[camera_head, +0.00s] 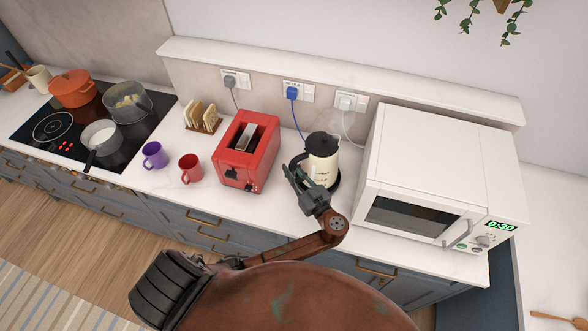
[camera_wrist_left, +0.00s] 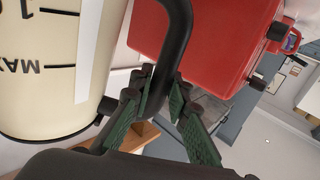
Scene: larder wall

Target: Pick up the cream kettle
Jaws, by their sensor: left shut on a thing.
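The cream kettle (camera_head: 323,160), with a black lid and black handle, stands upright on the counter between the toaster and the microwave. A dark base shows at its foot; I cannot tell whether the kettle touches it. My left gripper (camera_head: 296,176) is at the kettle's handle side, shut on the black handle. In the left wrist view the cream body (camera_wrist_left: 45,75) with its markings fills the left, and the handle runs down between the green-padded fingers (camera_wrist_left: 168,105). My right gripper is not in view.
A red toaster (camera_head: 262,165) stands close on the left, and a white microwave (camera_head: 440,145) close on the right. A red mug (camera_head: 190,168) and a purple mug (camera_head: 154,155) stand farther left, before the hob (camera_head: 55,128) with pots. Cords run to wall sockets behind.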

